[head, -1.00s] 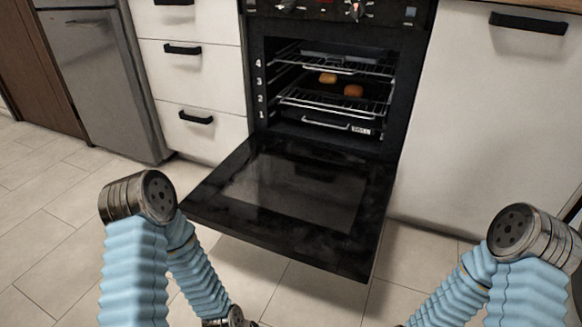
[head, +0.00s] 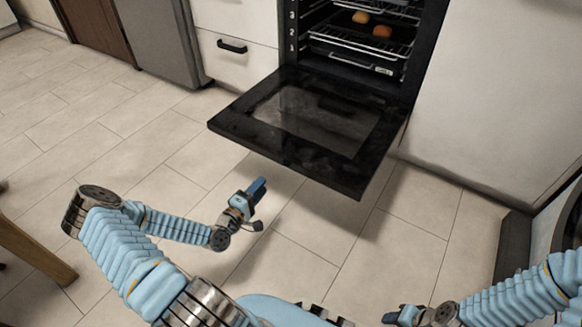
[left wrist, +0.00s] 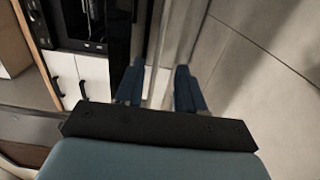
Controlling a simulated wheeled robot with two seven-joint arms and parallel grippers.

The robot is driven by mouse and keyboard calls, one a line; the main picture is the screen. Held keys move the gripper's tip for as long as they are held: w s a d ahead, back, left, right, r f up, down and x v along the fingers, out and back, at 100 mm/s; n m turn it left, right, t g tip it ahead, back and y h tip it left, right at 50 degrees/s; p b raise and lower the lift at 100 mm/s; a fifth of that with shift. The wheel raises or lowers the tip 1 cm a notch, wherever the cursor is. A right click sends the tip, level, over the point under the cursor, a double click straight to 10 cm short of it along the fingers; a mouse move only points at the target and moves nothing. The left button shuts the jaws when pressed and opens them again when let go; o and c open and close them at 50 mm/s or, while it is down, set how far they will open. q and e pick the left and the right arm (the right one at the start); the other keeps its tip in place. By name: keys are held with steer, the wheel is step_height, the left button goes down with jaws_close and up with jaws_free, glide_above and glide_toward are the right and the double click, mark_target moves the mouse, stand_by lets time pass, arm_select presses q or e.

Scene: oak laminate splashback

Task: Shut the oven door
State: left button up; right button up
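The black oven door (head: 245,125) hangs wide open in the head view, lowered to about level in front of the oven (head: 428,60). Its outer edge juts out over the floor. My left gripper (head: 262,186) is below and in front of the door's near edge, apart from it. In the left wrist view, the two blue fingers of the left gripper (left wrist: 159,88) are spread with nothing held between them. My right gripper (head: 392,316) shows only in part at the bottom edge of the head view; its fingers are not clear.
Inside the oven, two small orange-brown food pieces (head: 382,31) sit on a wire rack (head: 350,39). A white drawer front (head: 238,65) is left of the oven and a white panel (head: 490,90) right. A wooden leg (head: 35,250) stands at far left. Tiled floor (head: 130,140) is clear.

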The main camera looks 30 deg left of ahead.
mark_target(282, 164)
arm_select(q)
steer(key=w, duration=0.4)
steer(key=w+b, duration=0.1)
steer(key=w, duration=0.3)
steer(key=w+d, duration=0.1)
steer(key=w, duration=0.4)
steer(key=shift+b, duration=0.3)
jaws_close()
